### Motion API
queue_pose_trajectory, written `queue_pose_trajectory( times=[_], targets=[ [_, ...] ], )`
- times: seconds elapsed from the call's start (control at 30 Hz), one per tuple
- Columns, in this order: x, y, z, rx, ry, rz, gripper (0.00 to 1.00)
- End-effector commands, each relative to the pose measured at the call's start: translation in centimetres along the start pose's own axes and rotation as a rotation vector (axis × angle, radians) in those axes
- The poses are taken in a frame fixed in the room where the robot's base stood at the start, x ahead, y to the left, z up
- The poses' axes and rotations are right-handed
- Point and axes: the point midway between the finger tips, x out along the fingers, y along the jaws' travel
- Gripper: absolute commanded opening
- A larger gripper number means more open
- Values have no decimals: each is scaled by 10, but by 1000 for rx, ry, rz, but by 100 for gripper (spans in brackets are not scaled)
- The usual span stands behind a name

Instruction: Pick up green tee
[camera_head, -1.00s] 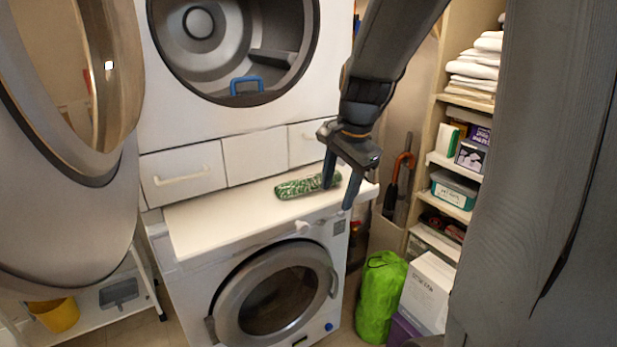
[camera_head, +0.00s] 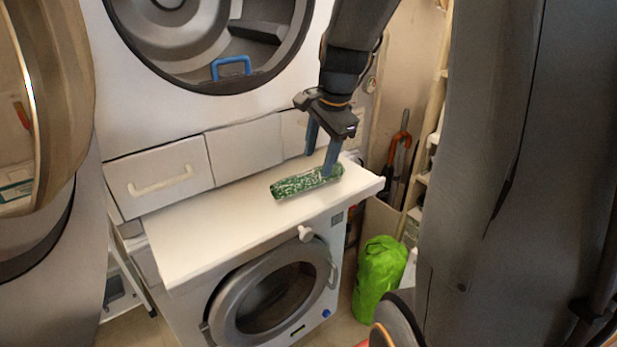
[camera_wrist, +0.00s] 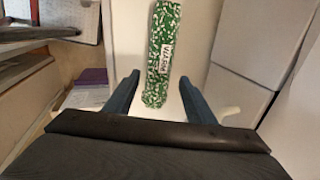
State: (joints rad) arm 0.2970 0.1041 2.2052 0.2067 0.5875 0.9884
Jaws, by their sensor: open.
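The green tee (camera_head: 300,184) is a rolled or folded green and white patterned bundle. It lies on the white pull-out shelf (camera_head: 215,232) between the dryer and the washer. In the wrist view the tee (camera_wrist: 162,50) runs away from me, its near end close to the gap between the fingers, with a white label on it. My gripper (camera_head: 319,160) is open at the tee's right end. One finger overlaps that end in the head view; I cannot tell whether it touches. In the wrist view my gripper (camera_wrist: 158,95) shows both fingers apart, with nothing clamped.
The open dryer (camera_head: 215,40) with a blue handle is above, and the washer (camera_head: 272,300) is below. White drawers (camera_head: 158,178) stand behind the shelf. A bright green bag (camera_head: 379,278) stands on the floor at right. The shelf's left part is clear.

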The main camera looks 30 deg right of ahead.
Motion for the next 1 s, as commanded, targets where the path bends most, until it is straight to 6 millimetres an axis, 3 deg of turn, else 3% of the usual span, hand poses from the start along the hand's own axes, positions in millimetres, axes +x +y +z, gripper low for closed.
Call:
queue_pose_trajectory(
  times=[0.5,0.83,0.87,1.0],
  targets=[
    [50,4,-7,3,0,2,50],
    [56,4,-7,1,2,0,50],
    [56,4,-7,1,2,0,48],
    [56,4,-7,1,1,0,25]
  ],
)
